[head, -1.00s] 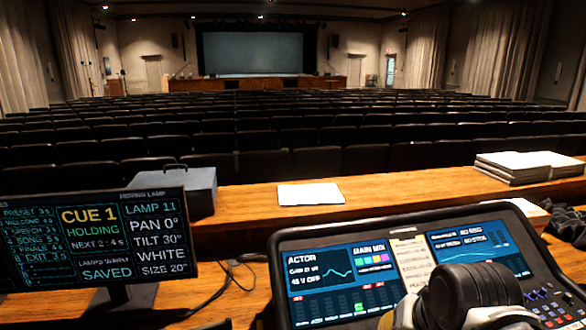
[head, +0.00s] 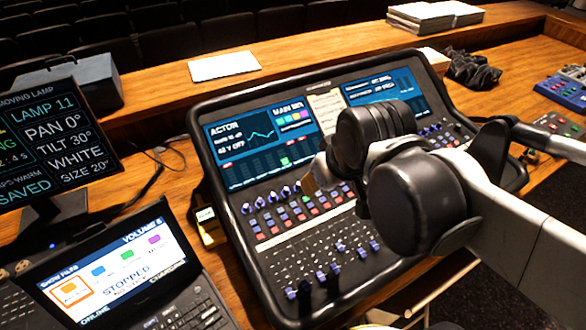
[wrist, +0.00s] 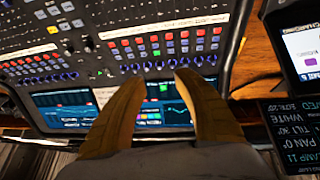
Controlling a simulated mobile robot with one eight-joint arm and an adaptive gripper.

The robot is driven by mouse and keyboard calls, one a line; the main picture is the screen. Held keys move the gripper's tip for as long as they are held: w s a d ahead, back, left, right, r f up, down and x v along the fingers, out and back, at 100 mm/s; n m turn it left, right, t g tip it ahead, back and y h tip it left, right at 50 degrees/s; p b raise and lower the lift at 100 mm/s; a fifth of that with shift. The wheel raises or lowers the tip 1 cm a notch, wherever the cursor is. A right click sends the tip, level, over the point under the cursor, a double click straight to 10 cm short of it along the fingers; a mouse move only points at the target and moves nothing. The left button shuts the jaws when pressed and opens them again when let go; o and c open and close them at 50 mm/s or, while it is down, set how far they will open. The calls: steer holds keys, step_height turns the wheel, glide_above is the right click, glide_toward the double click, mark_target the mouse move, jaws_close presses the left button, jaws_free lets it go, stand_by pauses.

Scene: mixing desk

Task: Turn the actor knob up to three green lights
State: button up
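The mixing desk (head: 330,245) has a left screen (head: 262,140) headed ACTOR, with a curve and a small green patch low on it. A row of blue-capped knobs (head: 272,198) runs below the screens. The knob row also shows upside down in the wrist view (wrist: 135,69). I cannot tell which knob is the actor knob, and no three green lights can be made out. My gripper (wrist: 160,74) is open and empty, its two tan fingers pointing at the knob row. In the head view my gripper (head: 309,181) is over the desk, partly hidden by my arm.
A laptop (head: 120,270) and a lamp monitor (head: 60,145) stand left of the desk. A grey box (head: 85,85), white papers (head: 223,64) and stacked binders (head: 435,14) lie on the ledge behind. A dark crumpled cloth (head: 470,68) lies at right.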

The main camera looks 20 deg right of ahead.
steer(key=w+n+g+p, duration=0.3)
steer(key=w+n, duration=0.3)
steer(key=w, duration=0.2)
steer(key=n+g+p, duration=0.1)
steer(key=n+g, duration=0.1)
steer(key=n, duration=0.3)
glide_toward(298, 183)
steer(key=shift+w+f, duration=0.1)
steer(key=shift+f, duration=0.05)
steer(key=f+b, duration=0.1)
steer(key=f, duration=0.4)
steer(key=f+b, duration=0.1)
steer(key=f, duration=0.4)
steer(key=shift+w+b, duration=0.25)
steer(key=shift+b, duration=0.15)
steer(key=shift+r, duration=0.1)
jaws_close()
